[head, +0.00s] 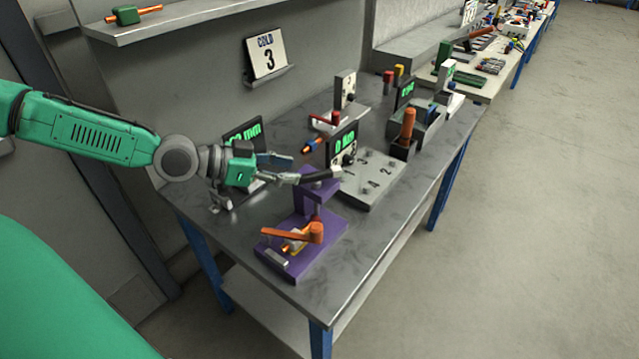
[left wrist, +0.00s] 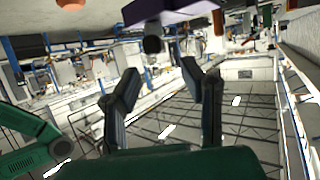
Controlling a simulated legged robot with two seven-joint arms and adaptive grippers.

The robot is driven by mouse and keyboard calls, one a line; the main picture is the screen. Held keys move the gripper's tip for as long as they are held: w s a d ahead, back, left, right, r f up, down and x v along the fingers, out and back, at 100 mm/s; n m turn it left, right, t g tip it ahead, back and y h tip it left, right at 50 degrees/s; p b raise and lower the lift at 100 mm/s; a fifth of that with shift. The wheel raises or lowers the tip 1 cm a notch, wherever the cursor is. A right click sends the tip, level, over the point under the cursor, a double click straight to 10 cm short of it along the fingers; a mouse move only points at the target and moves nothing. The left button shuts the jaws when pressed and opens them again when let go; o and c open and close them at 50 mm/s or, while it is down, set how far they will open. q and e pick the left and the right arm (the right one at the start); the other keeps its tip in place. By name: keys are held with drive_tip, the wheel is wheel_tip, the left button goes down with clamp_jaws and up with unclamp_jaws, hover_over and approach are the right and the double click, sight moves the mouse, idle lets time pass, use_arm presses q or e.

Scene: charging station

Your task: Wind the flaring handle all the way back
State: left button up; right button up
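The flaring tool is a purple stand (head: 335,232) at the table's near corner, with a purple upper block (head: 316,190). Its orange handle (head: 292,233) lies roughly level, pointing left, over a brass-coloured part. My left gripper (head: 292,168) is above and behind the handle, beside the upper block, and apart from the handle. In the left wrist view its two fingers (left wrist: 159,70) stand apart with nothing between them. The purple block (left wrist: 175,9) shows above them there, with a dark round part under it. My right gripper is in neither view.
A dark bar with a pale end (head: 322,175) lies near my left fingertips; I cannot tell if they touch. A numbered grey panel (head: 373,180) with a display stands behind the stand. An upright orange handle (head: 408,126) is farther right. The table's near right strip is clear.

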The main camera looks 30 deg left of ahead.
sight(319, 172)
use_arm(q)
drive_tip(key=x, duration=0.2)
drive_tip(key=d+b+x, duration=0.1)
drive_tip(key=x, duration=0.4)
drive_tip(key=shift+d+r+b, duration=0.25)
drive_tip(key=shift+d+b, duration=0.1)
drive_tip(key=shift+d, duration=0.15)
drive_tip(key=shift+s+a, duration=0.15)
drive_tip(key=shift+a, duration=0.1)
drive_tip(key=a, duration=0.2)
drive_tip(key=shift+a+f, duration=0.35)
drive_tip(key=shift+a, duration=0.05)
clamp_jaws()
drive_tip(key=shift+d+r, duration=0.35)
drive_tip(key=shift+d, duration=0.5)
drive_tip(key=shift+a+f, duration=0.1)
drive_tip(key=shift+a, duration=0.3)
drive_tip(key=shift+d, duration=0.25)
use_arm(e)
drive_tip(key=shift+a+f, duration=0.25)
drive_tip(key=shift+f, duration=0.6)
